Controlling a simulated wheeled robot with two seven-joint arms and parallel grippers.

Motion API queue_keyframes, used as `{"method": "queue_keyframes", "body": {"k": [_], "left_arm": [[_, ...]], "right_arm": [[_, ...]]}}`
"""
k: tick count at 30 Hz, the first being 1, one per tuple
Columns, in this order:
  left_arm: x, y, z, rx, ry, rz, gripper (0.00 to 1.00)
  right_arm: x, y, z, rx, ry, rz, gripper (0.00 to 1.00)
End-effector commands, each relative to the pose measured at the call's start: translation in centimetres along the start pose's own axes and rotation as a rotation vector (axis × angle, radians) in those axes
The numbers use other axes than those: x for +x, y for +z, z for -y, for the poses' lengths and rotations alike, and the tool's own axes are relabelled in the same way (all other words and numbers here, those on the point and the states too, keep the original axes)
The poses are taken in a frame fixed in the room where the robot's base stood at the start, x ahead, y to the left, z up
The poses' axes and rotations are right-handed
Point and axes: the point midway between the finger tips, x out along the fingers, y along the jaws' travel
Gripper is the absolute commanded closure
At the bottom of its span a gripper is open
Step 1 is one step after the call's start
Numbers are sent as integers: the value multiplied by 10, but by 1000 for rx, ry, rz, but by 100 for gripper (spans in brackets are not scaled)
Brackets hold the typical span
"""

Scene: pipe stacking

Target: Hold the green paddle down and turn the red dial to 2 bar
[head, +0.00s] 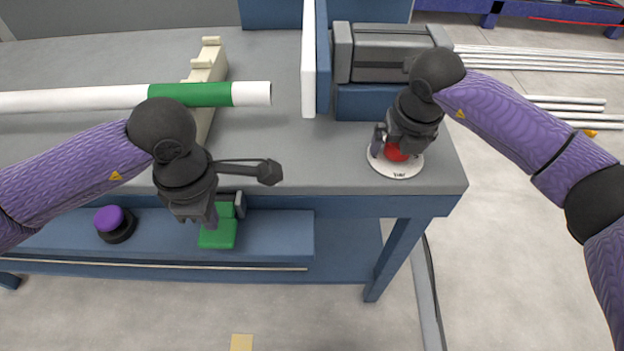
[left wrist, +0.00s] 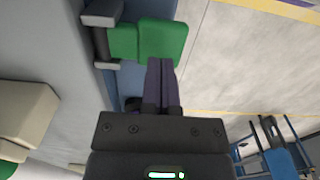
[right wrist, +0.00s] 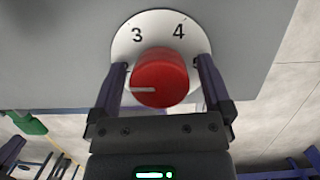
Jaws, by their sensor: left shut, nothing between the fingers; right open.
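The green paddle (head: 217,237) sticks out at the table's front edge, above the lower shelf; it also shows in the left wrist view (left wrist: 162,42). My left gripper (head: 212,220) is shut and empty, pointing down, its fingertips (left wrist: 160,64) at the paddle's edge; I cannot tell whether they touch. The red dial (head: 396,153) sits on a white round scale (head: 385,168) at the table's right front corner. My right gripper (right wrist: 160,78) is open, its fingers on either side of the red dial (right wrist: 165,72). The dial's white mark points left; 3 and 4 show, the left finger partly hides another mark.
A purple button (head: 109,218) stands on the blue lower shelf (head: 270,235). A white and green pipe (head: 110,98) lies across a beige holder (head: 208,65). A white and blue upright panel (head: 309,60) and a grey machine (head: 385,50) stand behind the dial.

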Motion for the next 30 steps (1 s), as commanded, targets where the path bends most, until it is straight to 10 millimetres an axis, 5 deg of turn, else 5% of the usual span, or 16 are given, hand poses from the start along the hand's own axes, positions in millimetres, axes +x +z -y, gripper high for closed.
{"method": "queue_keyframes", "body": {"k": [5,19,30], "left_arm": [[0,0,0,0,0,0,100],[0,0,0,0,0,0,100],[-3,0,0,0,1,1,100]], "right_arm": [[-4,1,0,0,0,1,0],[-64,16,0,0,0,1,0],[-68,17,0,0,0,0,0]]}}
